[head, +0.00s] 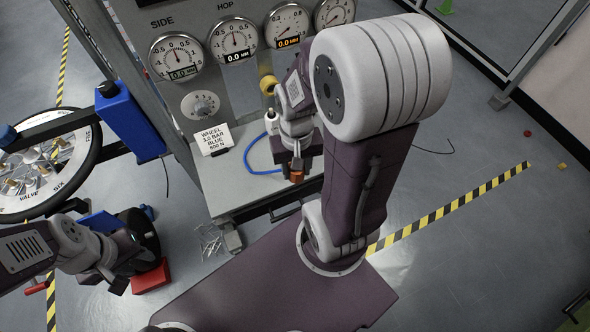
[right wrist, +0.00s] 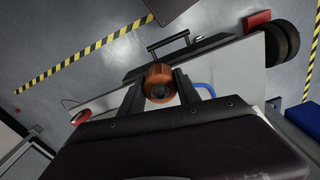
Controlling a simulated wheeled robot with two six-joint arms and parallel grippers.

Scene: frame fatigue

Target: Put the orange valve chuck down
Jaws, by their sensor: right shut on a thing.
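The orange valve chuck (head: 297,176) is held in the fingers of my right gripper (head: 297,164), above the front part of the grey bench top (head: 255,185). In the right wrist view the chuck (right wrist: 161,75) shows as an orange ring with a dark centre, between the two dark fingers of my right gripper (right wrist: 160,90). Whether the chuck touches the bench top is not clear. A blue hose (head: 250,150) curves over the bench on the left of the gripper. My left gripper (head: 122,276) is at the lower left, away from the chuck; its fingers are not clear.
A panel with several round gauges (head: 233,40) stands behind the bench. A spoked wheel (head: 40,165) is at the far left, beside a blue box (head: 130,122). A red block (head: 151,278) is near my left gripper.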

